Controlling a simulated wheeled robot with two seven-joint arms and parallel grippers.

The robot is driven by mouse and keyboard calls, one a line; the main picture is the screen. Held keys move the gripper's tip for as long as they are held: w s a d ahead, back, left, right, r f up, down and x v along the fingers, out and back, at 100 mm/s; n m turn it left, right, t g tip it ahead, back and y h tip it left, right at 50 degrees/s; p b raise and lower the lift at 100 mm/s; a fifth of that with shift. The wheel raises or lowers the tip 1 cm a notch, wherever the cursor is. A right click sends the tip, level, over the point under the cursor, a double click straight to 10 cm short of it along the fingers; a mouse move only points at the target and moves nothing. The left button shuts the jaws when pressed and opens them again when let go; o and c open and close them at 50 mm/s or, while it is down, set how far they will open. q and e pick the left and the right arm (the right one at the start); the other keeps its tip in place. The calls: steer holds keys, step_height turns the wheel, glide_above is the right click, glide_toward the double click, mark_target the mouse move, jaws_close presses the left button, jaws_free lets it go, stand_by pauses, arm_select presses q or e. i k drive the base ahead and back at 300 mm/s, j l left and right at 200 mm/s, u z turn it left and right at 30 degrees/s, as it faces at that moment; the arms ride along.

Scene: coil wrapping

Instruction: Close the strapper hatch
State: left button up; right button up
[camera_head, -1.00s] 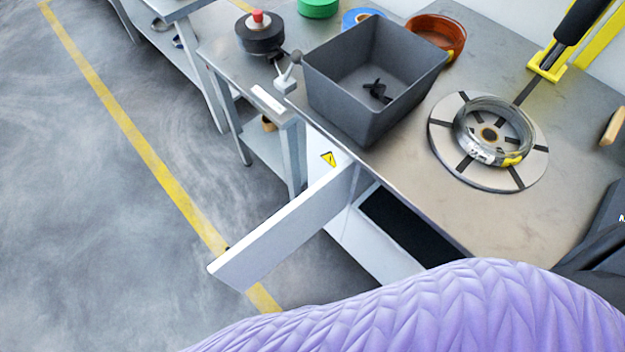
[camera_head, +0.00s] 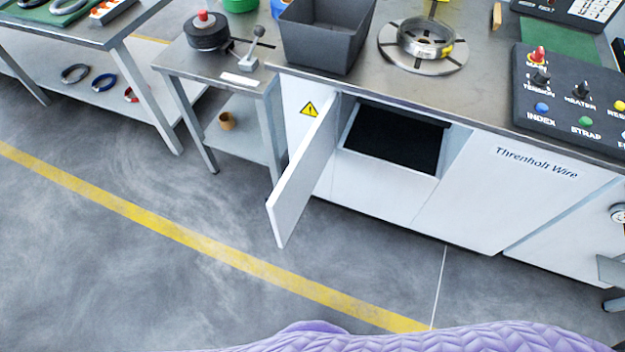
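The strapper hatch (camera_head: 303,172) is a white panel on the front of the white machine cabinet. It stands swung wide open, hinged at its edge near the yellow warning triangle, and juts out toward me over the floor. The dark opening (camera_head: 397,138) behind it is fully exposed, to the right of the hatch. Neither of my grippers is in view, so I cannot see whether they are open or shut.
A small side table (camera_head: 222,78) stands left of the hatch. A dark grey bin (camera_head: 325,38) and a round coil plate (camera_head: 422,55) sit on the machine top. A control panel (camera_head: 572,97) is at the right. The floor before the hatch is clear.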

mark_target(285, 205)
steer(key=i+j+z, duration=0.15)
steer(key=j+z, duration=0.65)
steer(key=j, duration=0.25)
steer(key=j+z, duration=0.4)
steer(key=j, duration=0.15)
steer(key=i+j+z, duration=0.35)
steer(key=j+z, duration=0.3)
steer(key=i+j, duration=0.05)
steer(key=j, duration=0.05)
